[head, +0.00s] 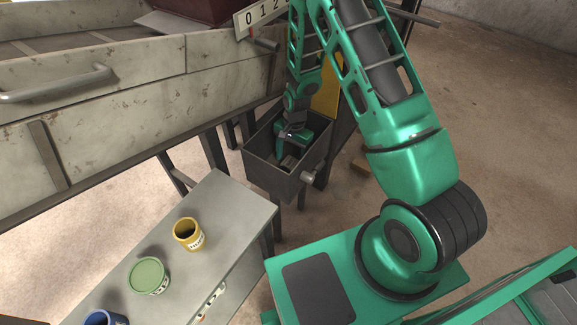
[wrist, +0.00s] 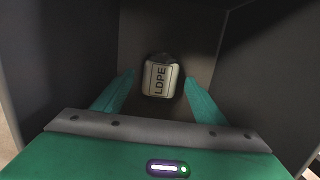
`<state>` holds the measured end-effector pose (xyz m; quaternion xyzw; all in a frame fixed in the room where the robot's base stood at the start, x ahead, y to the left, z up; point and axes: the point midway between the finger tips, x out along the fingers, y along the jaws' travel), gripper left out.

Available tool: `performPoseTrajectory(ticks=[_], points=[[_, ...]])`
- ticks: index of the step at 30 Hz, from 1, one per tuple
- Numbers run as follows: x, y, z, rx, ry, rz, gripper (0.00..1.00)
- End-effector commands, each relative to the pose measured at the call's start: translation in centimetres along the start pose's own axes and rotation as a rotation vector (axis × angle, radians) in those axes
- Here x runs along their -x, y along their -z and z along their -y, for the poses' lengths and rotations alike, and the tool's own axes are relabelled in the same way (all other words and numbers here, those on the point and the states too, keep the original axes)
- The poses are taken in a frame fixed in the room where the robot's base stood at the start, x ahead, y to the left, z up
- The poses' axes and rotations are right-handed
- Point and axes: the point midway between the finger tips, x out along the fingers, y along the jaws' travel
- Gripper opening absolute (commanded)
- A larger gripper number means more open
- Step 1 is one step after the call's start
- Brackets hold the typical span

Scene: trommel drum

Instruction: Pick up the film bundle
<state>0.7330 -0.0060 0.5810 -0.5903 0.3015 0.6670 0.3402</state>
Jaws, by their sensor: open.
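In the wrist view, a small pale bundle with a dark edge and an "LDPE" label, the film bundle (wrist: 160,78), lies at the bottom of a dark bin. My gripper (wrist: 159,85) is open inside the bin, with one green finger to each side of the bundle in the picture. I cannot tell how far above the bundle the fingertips are, and no contact shows. In the head view my gripper (head: 287,163) reaches down into the grey bin (head: 270,176), and the bundle cannot be made out clearly there.
The bin walls stand close around my gripper. A grey cabinet (head: 225,215) carries a yellow tub (head: 188,234), a green-lidded tub (head: 149,276) and a blue tub (head: 104,318). A long rusty machine panel (head: 130,120) runs behind it. Bare floor (head: 510,160) lies to the right.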

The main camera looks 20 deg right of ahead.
Motion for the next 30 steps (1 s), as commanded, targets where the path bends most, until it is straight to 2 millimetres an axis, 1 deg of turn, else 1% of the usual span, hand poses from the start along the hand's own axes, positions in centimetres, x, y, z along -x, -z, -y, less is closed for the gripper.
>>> performPoseTrajectory(ticks=[1,3,7,25,26,27,29,30], points=[[-0.8,0.0,-0.1,0.000,-0.003,0.001,0.66],[-1.6,0.0,-0.1,0.000,-0.003,0.001,0.66],[-2.4,0.0,0.0,0.000,-0.001,0.000,0.66],[-2.7,0.1,0.0,0.000,-0.001,0.000,0.66],[-2.6,0.1,0.0,0.000,-0.001,0.000,0.58],[-2.6,0.1,0.0,0.000,-0.001,0.000,0.49],[-2.6,0.1,0.0,0.000,-0.001,0.000,0.34],[-2.6,0.1,0.0,0.000,-0.001,0.000,0.25]])
